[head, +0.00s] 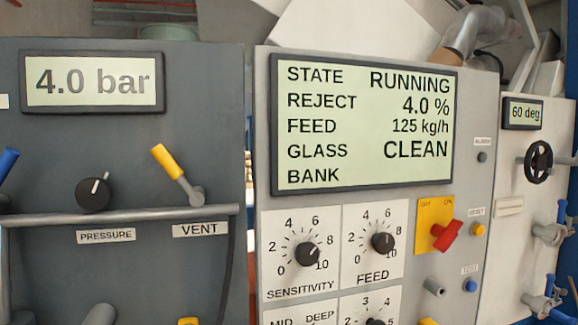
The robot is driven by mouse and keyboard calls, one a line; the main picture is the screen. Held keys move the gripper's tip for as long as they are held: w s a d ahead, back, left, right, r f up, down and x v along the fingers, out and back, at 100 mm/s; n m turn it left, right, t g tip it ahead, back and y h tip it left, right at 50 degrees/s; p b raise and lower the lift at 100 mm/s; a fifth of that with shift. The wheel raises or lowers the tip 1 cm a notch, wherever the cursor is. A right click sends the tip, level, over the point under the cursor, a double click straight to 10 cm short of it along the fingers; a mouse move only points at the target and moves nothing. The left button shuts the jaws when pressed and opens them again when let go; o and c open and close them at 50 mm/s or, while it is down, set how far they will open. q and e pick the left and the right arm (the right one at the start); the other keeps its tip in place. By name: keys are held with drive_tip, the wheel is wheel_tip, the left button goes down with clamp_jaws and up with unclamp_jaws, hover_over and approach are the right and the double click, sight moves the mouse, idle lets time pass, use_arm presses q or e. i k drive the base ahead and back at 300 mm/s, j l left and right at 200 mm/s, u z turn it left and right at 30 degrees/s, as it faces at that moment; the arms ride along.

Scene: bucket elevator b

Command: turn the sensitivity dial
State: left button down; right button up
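The sensitivity dial (307,254) is a round black knob on a white plate (283,222) marked 0 to 10. It sits on the grey panel in the middle of the head view, below the large display. Its light pointer mark appears to point up and right, toward about 8; the exact setting is hard to read. The whole knob is visible and nothing covers it. Neither my left nor my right gripper is visible in this view.
The feed dial (382,243) is close at the right. The display (365,125) reads RUNNING, reject 4.0 %, glass CLEAN. A red switch (446,236) is further right. On the left panel are a pressure knob (93,194), a yellow-handled vent lever (170,164) and a rail (130,217).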

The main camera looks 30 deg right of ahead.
sight(307, 254)
drive_tip(key=z, duration=1.55)
